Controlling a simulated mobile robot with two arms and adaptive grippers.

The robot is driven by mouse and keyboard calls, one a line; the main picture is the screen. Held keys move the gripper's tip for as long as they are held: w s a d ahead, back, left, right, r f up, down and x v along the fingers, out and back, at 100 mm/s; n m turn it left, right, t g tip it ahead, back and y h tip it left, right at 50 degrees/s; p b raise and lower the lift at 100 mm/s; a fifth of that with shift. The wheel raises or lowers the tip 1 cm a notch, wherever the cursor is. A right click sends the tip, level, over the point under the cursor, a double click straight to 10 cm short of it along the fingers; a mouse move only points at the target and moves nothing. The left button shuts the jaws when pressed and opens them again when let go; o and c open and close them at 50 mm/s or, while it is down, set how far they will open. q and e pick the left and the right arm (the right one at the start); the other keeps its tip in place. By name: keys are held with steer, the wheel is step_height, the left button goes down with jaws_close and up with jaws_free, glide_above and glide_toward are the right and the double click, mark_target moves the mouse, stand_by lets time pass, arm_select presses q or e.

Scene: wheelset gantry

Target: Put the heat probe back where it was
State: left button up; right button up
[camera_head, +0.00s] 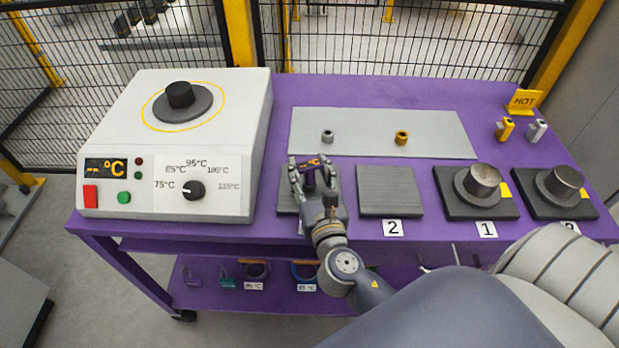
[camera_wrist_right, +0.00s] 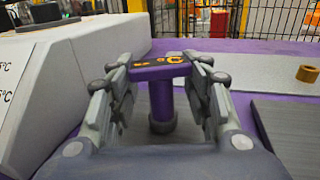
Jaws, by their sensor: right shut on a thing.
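The heat probe (camera_wrist_right: 160,98) is purple, with an orange-marked display head on top. My right gripper (camera_head: 313,172) is shut on it just above the front of the purple table. In the right wrist view my right gripper (camera_wrist_right: 160,78) has a finger on each side of the probe's head, and its shaft hangs upright. A dark grey collar (camera_wrist_right: 162,122) shows at the shaft's lower end; I cannot tell whether it is part of the probe or a separate ring. A grey pad (camera_head: 286,201) lies partly hidden under the gripper. My left gripper is not in view.
A white heater box (camera_head: 240,130) stands close on the left. A grey plate (camera_head: 365,120) behind carries a grey ring (camera_head: 327,136) and a brass ring (camera_head: 402,137). A bare pad (camera_head: 390,190) lies to the right, then pads with metal cylinders (camera_head: 481,183).

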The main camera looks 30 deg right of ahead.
steer(key=shift+f, duration=0.1)
steer(key=o, duration=0.7)
steer(key=shift+f, duration=0.15)
steer(key=o, duration=0.5)
